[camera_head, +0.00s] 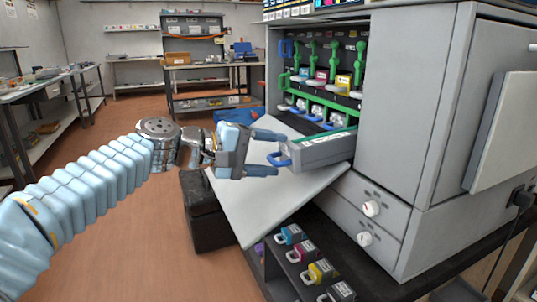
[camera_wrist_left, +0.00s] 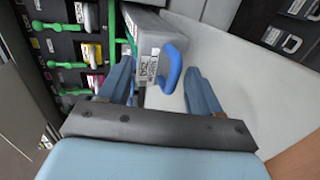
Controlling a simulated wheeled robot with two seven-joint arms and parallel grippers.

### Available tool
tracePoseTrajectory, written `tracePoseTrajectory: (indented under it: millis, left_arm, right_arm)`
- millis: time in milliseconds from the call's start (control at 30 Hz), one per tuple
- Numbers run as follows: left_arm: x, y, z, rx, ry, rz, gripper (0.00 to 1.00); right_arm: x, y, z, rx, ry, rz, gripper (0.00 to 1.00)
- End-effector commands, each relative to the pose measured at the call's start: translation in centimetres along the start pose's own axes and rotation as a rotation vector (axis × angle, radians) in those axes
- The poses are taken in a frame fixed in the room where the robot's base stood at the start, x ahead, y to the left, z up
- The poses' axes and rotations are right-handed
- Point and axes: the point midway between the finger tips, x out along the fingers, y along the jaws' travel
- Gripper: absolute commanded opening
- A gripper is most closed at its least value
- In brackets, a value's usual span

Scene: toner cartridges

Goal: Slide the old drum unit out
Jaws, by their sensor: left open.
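The old drum unit (camera_head: 318,150) is a long grey box with a blue loop handle (camera_head: 281,157) on its near end. It sticks partly out of the open printer, above the lowered front door; its far end is hidden inside. My left gripper (camera_head: 270,153) is open, its blue fingers reaching towards the handle from the left. In the left wrist view the unit (camera_wrist_left: 145,38) and its blue handle lie between the spread fingers (camera_wrist_left: 160,72), with visible gaps on both sides. My right gripper is not in view.
The printer (camera_head: 412,110) stands at the right, with green-levered cartridges (camera_head: 322,72) in its bay. Its lowered door (camera_head: 262,205) slopes beneath the unit. Below is a rack of coloured-label cartridges (camera_head: 313,265). A black box (camera_head: 203,215) stands on the floor left of the door.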

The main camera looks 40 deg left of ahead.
Motion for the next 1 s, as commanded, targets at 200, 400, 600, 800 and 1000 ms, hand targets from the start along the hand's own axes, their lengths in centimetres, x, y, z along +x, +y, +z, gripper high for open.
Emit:
tracePoseTrajectory:
  millis: [200,400,600,800,1000]
  left_arm:
    - [-0.8,0.1,0.0,0.000,0.001,0.001,0.64]
    - [-1.8,0.1,-0.1,0.000,0.002,0.000,0.64]
    - [-2.8,0.1,0.0,0.000,0.001,0.000,0.64]
    - [-3.9,0.1,0.0,-0.001,0.001,0.001,0.64]
    - [-4.8,0.1,-0.1,-0.001,0.002,0.001,0.64]
  right_arm:
    - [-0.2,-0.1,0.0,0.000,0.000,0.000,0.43]
    - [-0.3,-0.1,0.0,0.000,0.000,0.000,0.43]
    - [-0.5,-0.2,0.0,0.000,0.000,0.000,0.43]
    - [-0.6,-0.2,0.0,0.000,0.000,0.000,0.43]
    - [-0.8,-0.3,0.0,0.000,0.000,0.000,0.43]
